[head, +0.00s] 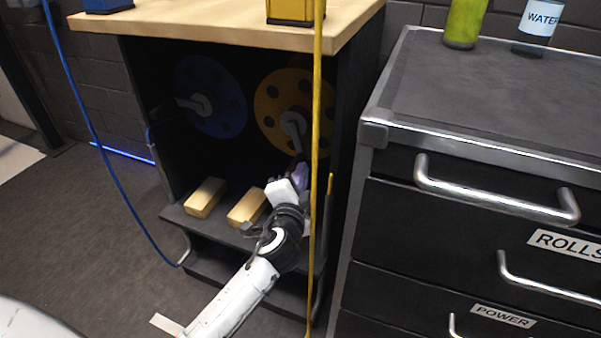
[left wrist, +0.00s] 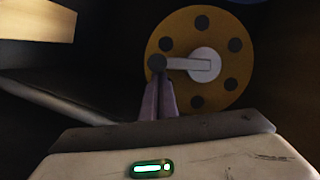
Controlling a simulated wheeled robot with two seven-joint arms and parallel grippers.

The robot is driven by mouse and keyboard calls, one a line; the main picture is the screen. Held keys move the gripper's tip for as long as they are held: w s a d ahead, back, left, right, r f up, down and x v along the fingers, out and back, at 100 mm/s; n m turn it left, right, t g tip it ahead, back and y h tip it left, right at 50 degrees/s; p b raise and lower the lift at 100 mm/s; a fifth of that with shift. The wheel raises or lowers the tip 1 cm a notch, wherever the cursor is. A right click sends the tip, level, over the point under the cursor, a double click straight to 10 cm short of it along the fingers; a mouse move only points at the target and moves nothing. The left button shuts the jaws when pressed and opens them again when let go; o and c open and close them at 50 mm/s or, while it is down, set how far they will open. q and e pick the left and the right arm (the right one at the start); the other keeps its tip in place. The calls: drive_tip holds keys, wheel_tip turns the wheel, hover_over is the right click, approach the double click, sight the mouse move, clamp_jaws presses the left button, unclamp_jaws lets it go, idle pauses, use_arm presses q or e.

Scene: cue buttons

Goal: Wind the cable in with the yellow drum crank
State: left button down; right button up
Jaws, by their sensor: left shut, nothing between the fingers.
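The yellow drum (head: 268,108) stands inside the dark cabinet, upright, with a ring of dark holes; it also shows in the left wrist view (left wrist: 184,25). Its crank (head: 290,122) is a pale arm from the hub; in the left wrist view the crank (left wrist: 187,64) points left and ends in a dark knob (left wrist: 157,63). My left gripper (head: 300,172) is inside the cabinet, below the crank. Its purple fingers (left wrist: 160,90) are shut and empty, close below the knob; I cannot tell whether they touch it. The yellow cable (head: 318,90) hangs in front of the cabinet. My right gripper is out of view.
A blue drum (head: 222,98) with its own crank stands left of the yellow one. Two wooden blocks (head: 206,198) lie on the cabinet's lower shelf. A blue cable (head: 90,125) hangs at the left. A drawer unit (head: 455,255) stands close on the right.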

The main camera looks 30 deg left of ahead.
use_arm(q)
drive_tip(key=a+m, duration=0.1)
drive_tip(key=a+f+m+b, duration=0.1)
drive_tip(key=a+f+m+t+y+b, duration=0.1)
drive_tip(key=m, duration=0.1)
drive_tip(key=shift+s+a, duration=0.15)
drive_tip(key=shift+a, duration=0.15)
drive_tip(key=shift+s+a+r+m+t+b, duration=0.1)
drive_tip(key=shift+a+m+t+b, duration=0.2)
drive_tip(key=shift+a+m+b, duration=0.6)
drive_tip(key=shift+a+r+m+t+b, duration=0.1)
drive_tip(key=shift+a+m+t+b, duration=0.25)
drive_tip(key=shift+a+m, duration=1.05)
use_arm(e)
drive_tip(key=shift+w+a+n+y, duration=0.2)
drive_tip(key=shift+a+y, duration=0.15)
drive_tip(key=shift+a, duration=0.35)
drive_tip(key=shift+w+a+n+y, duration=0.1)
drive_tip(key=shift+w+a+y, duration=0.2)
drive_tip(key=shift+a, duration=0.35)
use_arm(q)
drive_tip(key=shift+d+m, duration=0.35)
drive_tip(key=shift+m, duration=0.05)
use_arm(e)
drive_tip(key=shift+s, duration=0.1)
use_arm(q)
drive_tip(key=shift+d, duration=0.1)
